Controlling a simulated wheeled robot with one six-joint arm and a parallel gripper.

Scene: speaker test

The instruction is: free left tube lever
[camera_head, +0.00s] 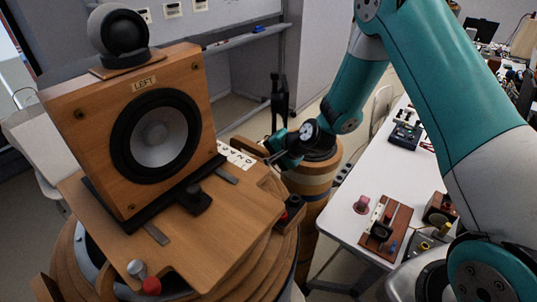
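A black block (195,199) sits on the board in front of the speaker's base. A grey knob (136,268) and a red knob (151,285) are at the board's front edge. I cannot tell which part is the left tube lever. My gripper (268,153) is beyond the board's right edge, near a white lettered card (236,157), apart from the black block. Its fingers are small and dark, so their opening is unclear.
A round wooden stand (312,172) is behind my wrist. A white table (350,222) at the right holds a small wooden panel (386,228), a pink knob (361,204) and a dark device (404,137). The board's right front surface is clear.

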